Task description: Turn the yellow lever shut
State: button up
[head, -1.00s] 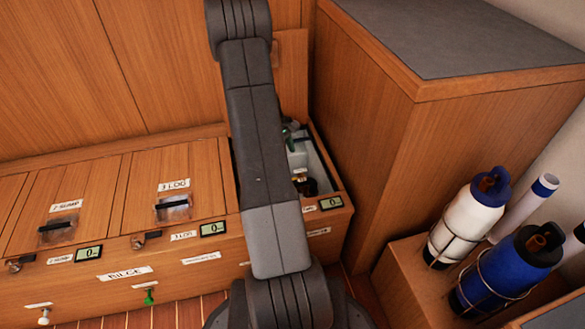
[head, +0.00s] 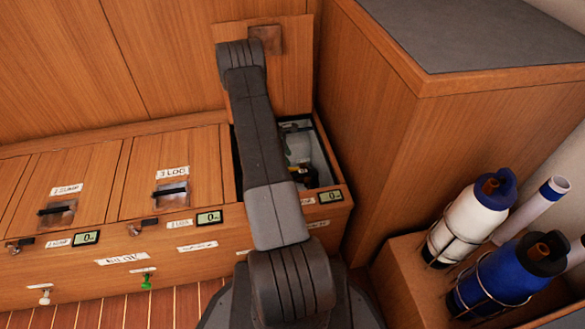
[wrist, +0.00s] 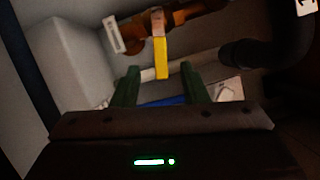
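The yellow lever (wrist: 161,58) shows in the wrist view, hanging from an orange-brown valve and pipe (wrist: 182,18) inside an open bilge compartment (head: 333,172). Its lower end crosses in front of a pale pipe. My gripper (wrist: 158,84) has two green fingers set apart, one to each side of the lever's lower end as seen in the picture. Nothing is between them that I can tell is gripped, and contact with the lever cannot be made out.
The compartment's lid (head: 292,70) stands raised at the back. A tall wooden cabinet (head: 400,140) is close on the right. In the wrist view a black hose (wrist: 262,50) runs at the right, and a blue item lies behind the fingers. Two shut hatches are left.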

aim_at(295, 169)
jog(key=b+x, duration=0.1)
jog(key=x, duration=0.5)
jog(key=shift+f, duration=0.1)
jog(key=shift+c, duration=0.2)
grip_shut()
